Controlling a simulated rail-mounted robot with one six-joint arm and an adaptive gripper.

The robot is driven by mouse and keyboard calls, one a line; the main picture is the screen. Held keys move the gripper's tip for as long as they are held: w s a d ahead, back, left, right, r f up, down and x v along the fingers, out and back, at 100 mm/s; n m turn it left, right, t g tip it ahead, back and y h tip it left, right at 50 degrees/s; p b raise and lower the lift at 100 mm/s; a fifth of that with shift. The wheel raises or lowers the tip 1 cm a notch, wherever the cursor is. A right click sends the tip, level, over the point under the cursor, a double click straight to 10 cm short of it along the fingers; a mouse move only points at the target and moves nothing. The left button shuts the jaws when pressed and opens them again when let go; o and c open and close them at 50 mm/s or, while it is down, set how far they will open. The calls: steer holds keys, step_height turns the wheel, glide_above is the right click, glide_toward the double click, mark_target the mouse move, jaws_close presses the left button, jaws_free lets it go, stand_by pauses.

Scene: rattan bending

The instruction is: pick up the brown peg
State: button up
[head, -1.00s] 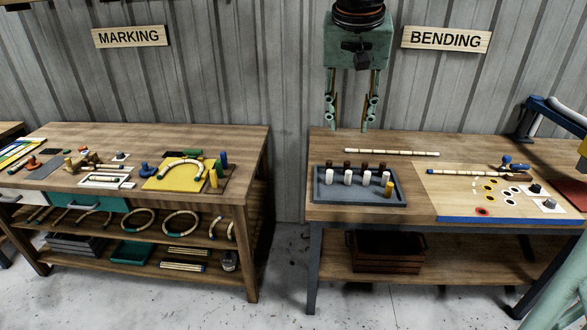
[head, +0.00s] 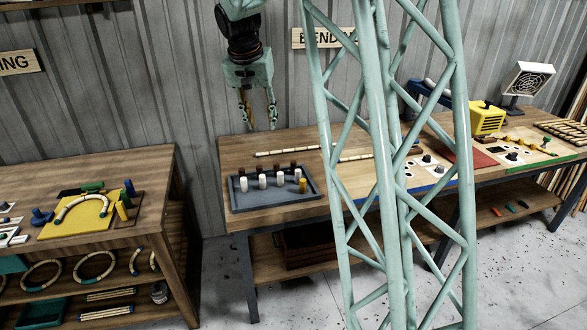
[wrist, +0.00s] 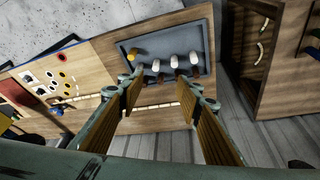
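Several dark brown pegs (head: 268,168) stand in a row at the back of a grey-blue tray (head: 275,205) on the bending table, behind several white pegs (head: 262,181). One yellow peg (head: 303,186) stands at the tray's front right. My gripper (head: 261,125) hangs above and behind the tray, apart from it, its two fingers spread with nothing between them. In the wrist view the open fingers (wrist: 167,100) frame the table, with the tray (wrist: 165,47) beyond them.
Pale rattan lengths (head: 288,150) lie behind the tray. A green lattice column crosses the head view and hides part of the bending table (head: 240,150). The marking table (head: 150,165) with its yellow board (head: 75,220) stands to the left, beyond a floor gap.

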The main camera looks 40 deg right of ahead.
steer(key=w+d+f+m, duration=0.2)
steer(key=w+d+f, duration=0.5)
steer(key=d+f, duration=0.25)
steer(key=m+g+p, duration=0.1)
steer(key=m+p, duration=0.1)
glide_toward(293, 162)
steer(key=v, duration=0.4)
steer(key=shift+a+f+h, duration=0.2)
steer(key=shift+f+h, duration=0.05)
steer(key=shift+h, duration=0.05)
steer(key=shift+f, duration=0.15)
steer(key=shift+x, duration=4.15)
steer(key=shift+w+d, duration=0.1)
steer(key=shift+d, duration=0.05)
steer(key=shift+x, duration=2.55)
steer(key=shift+c, duration=0.5)
steer(key=c, duration=0.7)
